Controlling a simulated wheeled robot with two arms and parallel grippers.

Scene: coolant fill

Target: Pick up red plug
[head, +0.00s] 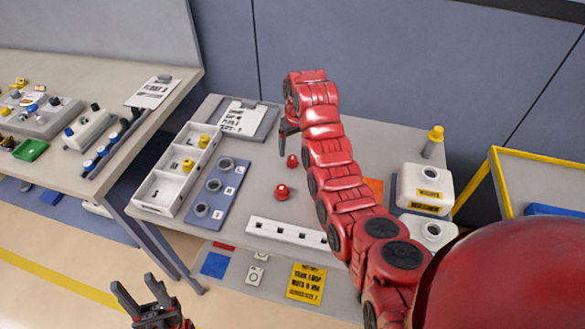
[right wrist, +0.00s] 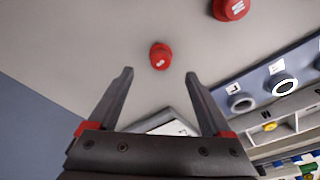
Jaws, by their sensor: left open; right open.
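Two red plugs stand on the grey table. The smaller one (head: 292,161) is near my right gripper (head: 285,143) in the head view, and the larger one (head: 282,192) is closer to the table's front. In the right wrist view the smaller plug (right wrist: 160,56) appears just beyond and between the open fingertips of my right gripper (right wrist: 160,75), with nothing held. The larger plug (right wrist: 232,8) is cut off at the top edge. My left gripper (head: 133,286) is open and empty, low in front of the table.
A blue rack (head: 229,187) with several grey rings and a white divided tray (head: 153,196) holding yellow plugs stand to the left. A clipboard (head: 265,127) lies behind. A white strip with square holes (head: 262,228) lies at the front. White jugs (head: 410,182) stand at right.

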